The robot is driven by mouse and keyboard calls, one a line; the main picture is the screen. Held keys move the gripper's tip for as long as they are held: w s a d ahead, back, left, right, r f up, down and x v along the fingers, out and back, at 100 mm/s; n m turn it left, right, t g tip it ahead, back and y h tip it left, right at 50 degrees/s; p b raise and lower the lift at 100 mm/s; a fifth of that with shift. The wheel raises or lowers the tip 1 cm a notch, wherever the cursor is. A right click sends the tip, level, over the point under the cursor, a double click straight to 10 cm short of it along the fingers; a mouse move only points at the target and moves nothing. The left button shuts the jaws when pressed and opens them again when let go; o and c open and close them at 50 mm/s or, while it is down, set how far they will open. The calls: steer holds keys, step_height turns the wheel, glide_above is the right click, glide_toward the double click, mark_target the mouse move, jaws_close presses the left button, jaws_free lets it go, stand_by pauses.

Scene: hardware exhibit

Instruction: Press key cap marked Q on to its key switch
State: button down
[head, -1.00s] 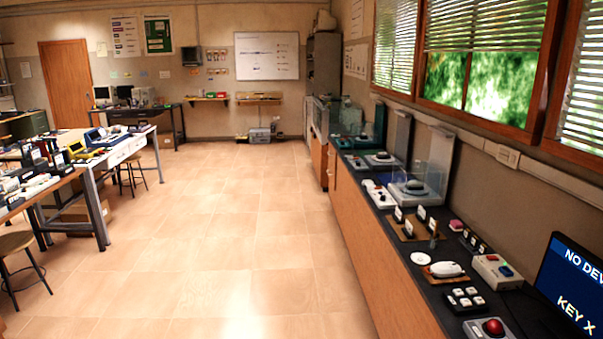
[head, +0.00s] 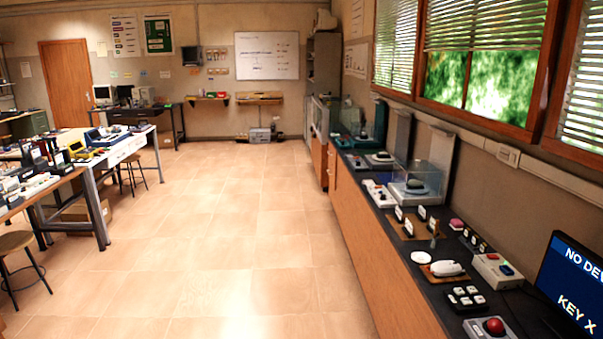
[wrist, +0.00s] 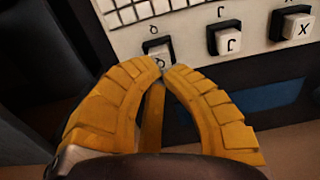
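In the wrist view, a white key cap (wrist: 158,54) sits in a black square housing on the panel, below a printed mark that looks like Q. Its own letter is partly hidden and looks like Q. My gripper (wrist: 164,70) has yellow ribbed fingers. Their tips come together at the lower edge of this cap, with no cap-wide gap between them. The tips overlap the cap in the picture; whether they touch it I cannot tell. My gripper does not show in the head view.
Right of it in the wrist view are a white cap marked C (wrist: 228,40) and one marked X (wrist: 297,27), each in a black housing. The head view shows a long counter (head: 385,262) of exhibits and open tiled floor (head: 230,240).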

steer(key=shift+f+b, duration=1.35)
steer(key=shift+f, duration=0.3)
stand_by(0.8)
steer(key=shift+r, duration=0.15)
steer(key=shift+r+p, duration=2.05)
steer(key=shift+r, duration=1.35)
